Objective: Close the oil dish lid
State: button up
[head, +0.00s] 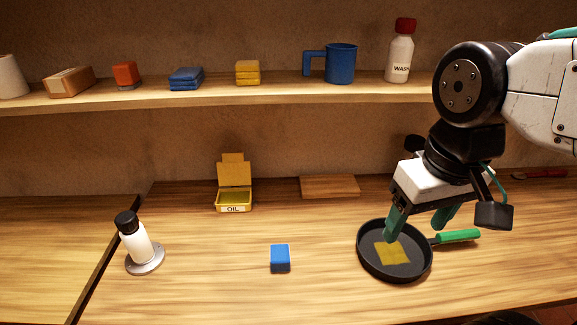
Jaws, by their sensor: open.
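The oil dish (235,201) is a small yellow box labelled OIL, standing towards the back of the counter, left of centre. Its yellow lid (234,172) stands raised at the back, so the dish is open. My gripper (418,227) is open, with green fingers pointing down over the black pan at the right. It is well to the right of the dish and apart from it. Nothing shows between the fingers.
The black pan (364,258) with a green handle (459,237) holds a flat yellow piece (391,252). A blue block (280,258), a white black-topped bottle (135,242) and a wooden board (330,186) stand on the counter. A shelf (284,92) with several items overhangs the back.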

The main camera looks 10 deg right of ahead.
aim_at(233, 171)
jog(key=z, duration=0.7)
jog(key=k, duration=0.75)
jog(key=u, duration=0.9)
jog(key=i, duration=0.5)
jog(key=u, duration=0.05)
